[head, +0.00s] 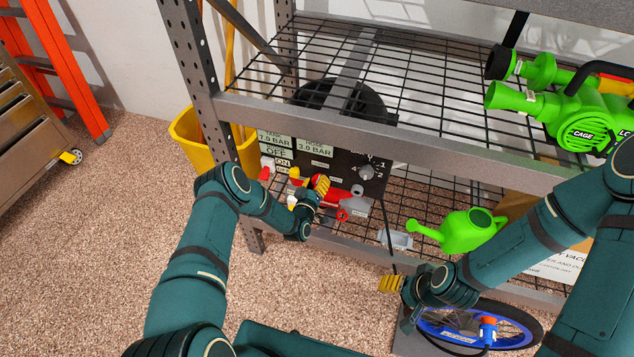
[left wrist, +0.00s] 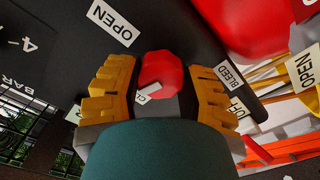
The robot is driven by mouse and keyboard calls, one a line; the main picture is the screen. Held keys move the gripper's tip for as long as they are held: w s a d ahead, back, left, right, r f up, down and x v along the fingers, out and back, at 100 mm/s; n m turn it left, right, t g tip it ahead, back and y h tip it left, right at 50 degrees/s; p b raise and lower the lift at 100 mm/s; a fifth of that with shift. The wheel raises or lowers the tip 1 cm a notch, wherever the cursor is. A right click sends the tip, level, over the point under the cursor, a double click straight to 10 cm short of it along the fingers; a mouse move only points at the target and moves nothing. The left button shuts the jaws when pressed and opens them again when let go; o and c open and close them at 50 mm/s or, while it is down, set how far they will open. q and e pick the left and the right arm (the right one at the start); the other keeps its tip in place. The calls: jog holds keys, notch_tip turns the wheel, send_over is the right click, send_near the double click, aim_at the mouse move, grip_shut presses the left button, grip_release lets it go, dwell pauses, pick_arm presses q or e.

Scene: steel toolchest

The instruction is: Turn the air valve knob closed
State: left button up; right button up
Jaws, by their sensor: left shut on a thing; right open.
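My left gripper (head: 322,186) is at the panel's lower part. In the left wrist view its yellow fingers (left wrist: 158,88) are shut on a red knob (left wrist: 160,70), one finger on each side. A white label marked OPEN (left wrist: 112,23) lies beyond the knob at upper left; a partly hidden label starting with "CL" is at the knob. My right gripper (head: 390,284) is open and empty, low at the right.
A grey dial (head: 366,172) is on the panel's right, with a red part (head: 333,196) below. A green watering can (head: 470,230) and blue-rimmed wheel (head: 480,328) are to the right. A yellow bucket (head: 188,142) stands left of the shelf post.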

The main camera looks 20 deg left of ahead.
pick_arm(q)
jog(key=shift+w+r+n, duration=0.15)
jog(key=shift+r+n, duration=0.1)
jog(key=shift+n, duration=0.35)
jog(key=shift+a+n, duration=0.15)
jog(key=shift+n, duration=0.45)
dwell(0.3)
jog(key=o, duration=1.2)
jog(key=shift+f, duration=0.1)
jog(key=shift+s+f, duration=0.1)
jog(key=shift+s, duration=0.3)
jog(key=s, duration=1.1)
jog(key=shift+s+a, duration=0.15)
